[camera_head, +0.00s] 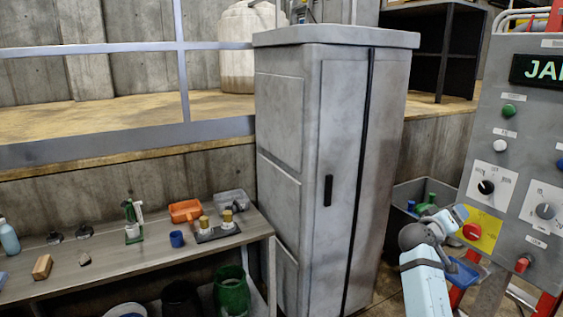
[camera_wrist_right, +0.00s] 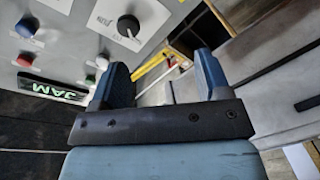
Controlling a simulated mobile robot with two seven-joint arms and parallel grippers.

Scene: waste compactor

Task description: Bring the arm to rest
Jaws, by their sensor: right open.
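My right arm (camera_head: 425,275) rises from the lower right in the head view, bent in front of the control panel. Its gripper (camera_wrist_right: 160,64) shows clearly in the right wrist view. The two blue fingers are apart, with nothing held between them. The fingers cannot be made out clearly in the head view. My left arm and gripper are not in view.
The grey control panel (camera_head: 520,155), with knobs, buttons and a lit display (camera_head: 540,70), stands close on the right. A tall grey cabinet (camera_head: 340,160) stands left of the arm. A bench (camera_head: 110,265) with small items is at the left. A dark bin (camera_head: 402,196) sits behind the arm.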

